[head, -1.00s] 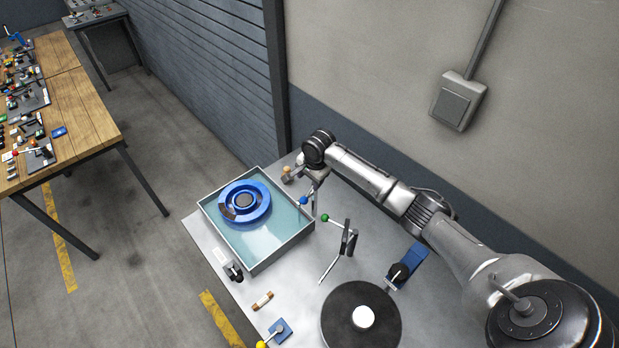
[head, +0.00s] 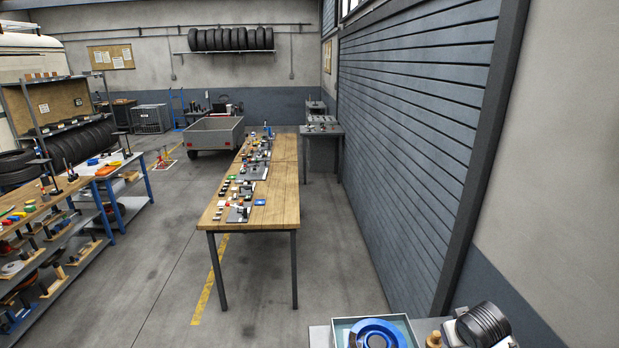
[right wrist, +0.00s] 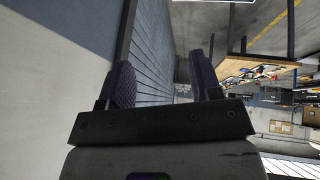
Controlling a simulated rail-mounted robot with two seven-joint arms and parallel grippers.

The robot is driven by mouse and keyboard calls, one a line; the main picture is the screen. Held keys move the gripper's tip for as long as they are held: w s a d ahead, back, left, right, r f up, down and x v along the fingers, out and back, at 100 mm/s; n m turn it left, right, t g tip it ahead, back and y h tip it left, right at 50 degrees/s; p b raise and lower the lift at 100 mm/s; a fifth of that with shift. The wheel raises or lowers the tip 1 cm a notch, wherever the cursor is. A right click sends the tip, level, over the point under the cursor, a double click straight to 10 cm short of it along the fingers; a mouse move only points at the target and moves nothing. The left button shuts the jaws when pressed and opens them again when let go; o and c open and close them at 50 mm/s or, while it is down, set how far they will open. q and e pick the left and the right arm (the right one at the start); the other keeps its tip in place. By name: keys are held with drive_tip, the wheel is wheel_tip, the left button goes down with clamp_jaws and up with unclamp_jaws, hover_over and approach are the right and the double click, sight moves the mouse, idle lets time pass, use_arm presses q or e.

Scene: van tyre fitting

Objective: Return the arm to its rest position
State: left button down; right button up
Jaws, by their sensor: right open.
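My right gripper (right wrist: 160,66) shows in the right wrist view with its two dark padded fingers wide apart and nothing between them. It points out over the room, with the grey slatted shutter (right wrist: 152,50) behind the fingers. The gripper's fingers are not visible there. My left arm and gripper are in neither view.
At the bottom of the head view, a tray (head: 411,328) holds a blue ring (head: 376,327) on the metal bench (head: 320,336). A long wooden table (head: 275,213) with small parts stands beyond. Shelves (head: 90,225) line the left. The wall (head: 560,150) is close on the right.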

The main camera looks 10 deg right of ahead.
drive_tip(key=s+a+r+n+t+y+p, duration=0.1)
drive_tip(key=s+a+n+t, duration=0.15)
drive_tip(key=s+a, duration=0.45)
drive_tip(key=s+a+r+n+t+p, duration=0.1)
drive_tip(key=s+a+r+n, duration=0.2)
drive_tip(key=a, duration=0.6)
drive_tip(key=s+a+f+g+y+p, duration=0.1)
drive_tip(key=s+f, duration=0.3)
drive_tip(key=s, duration=0.4)
drive_tip(key=s+a+f+m+g+y, duration=0.1)
drive_tip(key=s+a+f, duration=0.3)
drive_tip(key=s, duration=0.5)
drive_tip(key=s+a+f+m+g+p, duration=0.1)
drive_tip(key=s+a+f+g, duration=0.1)
drive_tip(key=s+f, duration=0.4)
drive_tip(key=s+g, duration=0.1)
drive_tip(key=s, duration=0.2)
drive_tip(key=shift+s+a+g+y+p, duration=0.15)
drive_tip(key=shift+a+g+y+p, duration=0.15)
drive_tip(key=shift+a+g+y, duration=0.1)
drive_tip(key=shift+f, duration=0.1)
idle(3.3)
